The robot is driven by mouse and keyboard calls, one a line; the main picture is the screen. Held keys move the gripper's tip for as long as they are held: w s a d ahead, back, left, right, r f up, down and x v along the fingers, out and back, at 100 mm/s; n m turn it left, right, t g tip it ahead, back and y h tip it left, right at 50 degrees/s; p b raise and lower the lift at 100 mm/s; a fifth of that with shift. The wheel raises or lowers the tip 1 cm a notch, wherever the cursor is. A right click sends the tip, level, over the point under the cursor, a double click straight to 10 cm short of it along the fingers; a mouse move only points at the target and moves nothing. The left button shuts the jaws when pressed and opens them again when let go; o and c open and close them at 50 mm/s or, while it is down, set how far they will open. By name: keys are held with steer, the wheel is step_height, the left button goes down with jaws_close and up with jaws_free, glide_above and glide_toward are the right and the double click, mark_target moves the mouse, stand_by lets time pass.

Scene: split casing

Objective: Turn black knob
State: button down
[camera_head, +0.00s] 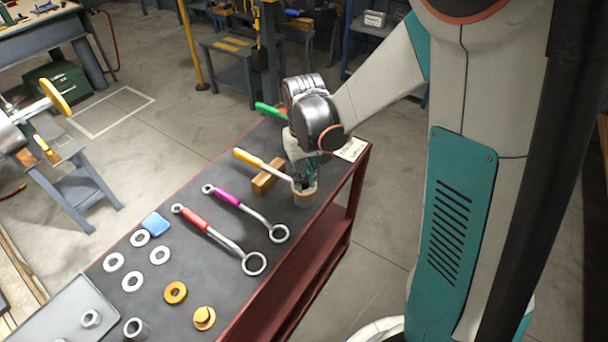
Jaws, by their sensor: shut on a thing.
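No black knob can be made out in the head view. My gripper (303,179) is low over the far right part of the grey-topped bench (215,251), pointing down. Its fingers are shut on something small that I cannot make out. They are at the top of a tan cylinder (304,199), and its upper part is partly hidden. The rod of an orange-handled tool (247,157) runs up to the fingers from the left; I cannot tell whether they touch it.
A wooden block (267,177) stands just left of my gripper. A green-handled tool (269,110) and a white card (352,149) are behind.

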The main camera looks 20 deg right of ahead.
mark_target(304, 179)
steer(key=shift+n, duration=1.6)
steer(key=c, duration=1.4)
jaws_free()
step_height(304, 179, up, 12)
